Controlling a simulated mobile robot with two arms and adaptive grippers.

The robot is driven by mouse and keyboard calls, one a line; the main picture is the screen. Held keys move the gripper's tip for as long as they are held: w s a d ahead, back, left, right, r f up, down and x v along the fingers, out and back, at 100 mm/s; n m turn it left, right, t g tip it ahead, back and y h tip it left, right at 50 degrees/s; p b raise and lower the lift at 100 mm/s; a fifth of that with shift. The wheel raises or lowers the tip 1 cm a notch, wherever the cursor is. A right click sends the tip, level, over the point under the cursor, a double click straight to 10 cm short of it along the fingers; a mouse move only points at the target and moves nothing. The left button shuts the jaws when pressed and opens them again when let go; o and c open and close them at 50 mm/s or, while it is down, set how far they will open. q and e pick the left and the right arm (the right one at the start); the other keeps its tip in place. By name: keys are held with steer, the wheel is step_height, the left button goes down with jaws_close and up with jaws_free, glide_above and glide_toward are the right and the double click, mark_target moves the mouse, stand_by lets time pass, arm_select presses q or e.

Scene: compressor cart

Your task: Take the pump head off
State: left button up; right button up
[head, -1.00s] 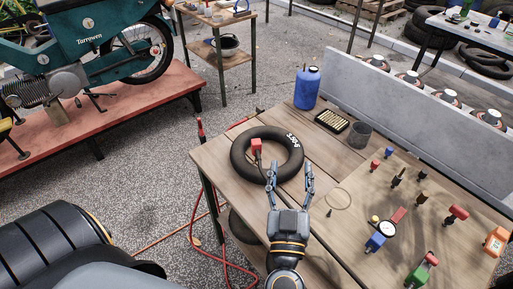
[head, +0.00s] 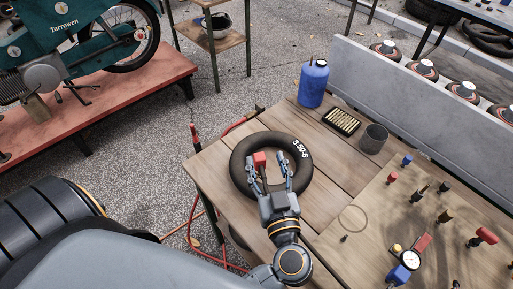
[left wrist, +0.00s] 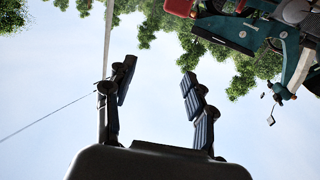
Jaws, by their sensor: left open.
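The red pump head (head: 260,159) sits at the inner edge of the black inner tube (head: 240,177), which lies flat on the wooden bench. My left gripper (head: 267,163) is open over the tube's near side, its fingertips close to the pump head. The red head shows between or just beyond the fingers; I cannot tell whether they touch it. The left wrist view shows the open fingers (left wrist: 158,75) wide apart against sky, with no pump head visible. The valve under the head is hidden. My right gripper is not in view.
A blue bottle (head: 313,84), a cartridge tray (head: 341,121) and a dark grey cup (head: 373,139) stand behind the tube. A gauge (head: 411,258) and several coloured fittings lie on the right. A red hose (head: 196,205) hangs at the bench's left edge.

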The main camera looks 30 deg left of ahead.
arm_select(q)
glide_toward(261, 164)
steer(key=w+a, duration=0.1)
steer(key=w+a+r, duration=0.1)
steer(key=shift+w+a+r+b, duration=0.15)
steer(key=shift+w+r+b, duration=0.15)
steer(key=shift+b, duration=0.1)
steer(key=shift+w+a+f, duration=0.15)
steer(key=shift+f, duration=0.2)
steer(key=shift+w+a+f, duration=0.2)
steer(key=shift+f, duration=0.2)
steer(key=shift+w+a, duration=0.3)
steer(key=shift+w, duration=0.1)
steer(key=p+x, duration=0.1)
steer(key=x, duration=0.4)
steer(key=shift+w+a, duration=0.25)
steer(key=shift+a, duration=0.05)
jaws_close()
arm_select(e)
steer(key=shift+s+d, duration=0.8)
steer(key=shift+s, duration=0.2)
